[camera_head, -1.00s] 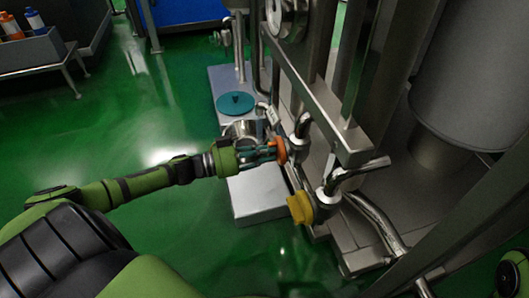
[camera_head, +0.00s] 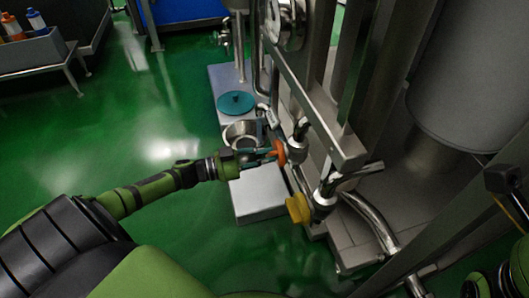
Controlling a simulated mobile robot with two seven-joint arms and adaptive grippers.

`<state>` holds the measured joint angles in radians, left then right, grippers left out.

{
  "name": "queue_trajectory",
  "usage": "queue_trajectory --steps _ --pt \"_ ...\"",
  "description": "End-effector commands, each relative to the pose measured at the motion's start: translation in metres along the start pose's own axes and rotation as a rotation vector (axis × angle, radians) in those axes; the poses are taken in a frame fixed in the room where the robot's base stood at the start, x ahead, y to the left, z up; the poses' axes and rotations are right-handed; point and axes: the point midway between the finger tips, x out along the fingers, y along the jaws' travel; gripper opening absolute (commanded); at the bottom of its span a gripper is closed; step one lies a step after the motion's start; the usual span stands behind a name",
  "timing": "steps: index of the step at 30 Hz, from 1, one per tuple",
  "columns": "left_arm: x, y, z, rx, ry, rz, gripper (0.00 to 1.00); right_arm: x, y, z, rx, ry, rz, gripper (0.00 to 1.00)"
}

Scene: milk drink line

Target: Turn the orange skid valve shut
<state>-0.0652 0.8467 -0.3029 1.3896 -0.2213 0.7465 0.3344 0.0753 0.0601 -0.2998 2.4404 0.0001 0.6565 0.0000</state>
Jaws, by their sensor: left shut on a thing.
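The orange skid valve handle (camera_head: 280,152) sits at the middle of the head view, on a steel valve on the pipework. My left gripper (camera_head: 268,155) reaches in from the left and is shut on the orange handle. The fingers partly cover the handle, and its exact angle is hard to tell. A yellow valve handle (camera_head: 298,208) stands nearer and lower right, apart from my gripper. My right gripper is not in view.
A steel frame bar (camera_head: 315,112) slants just right of the valve. Behind the gripper are an open round steel vessel (camera_head: 240,134) and a teal disc (camera_head: 236,103). A large tank stands at right.

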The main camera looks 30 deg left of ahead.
Motion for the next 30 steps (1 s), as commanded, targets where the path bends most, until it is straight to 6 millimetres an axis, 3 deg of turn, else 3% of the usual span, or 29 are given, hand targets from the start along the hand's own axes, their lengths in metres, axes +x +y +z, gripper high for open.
queue_trajectory --steps 18,30 --pt "-0.0005 0.0039 0.0045 0.581 -0.001 0.001 0.0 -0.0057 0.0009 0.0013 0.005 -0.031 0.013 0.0" --pt "-0.0006 0.0044 0.0072 0.868 -0.002 0.001 0.0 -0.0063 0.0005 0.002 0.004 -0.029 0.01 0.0"
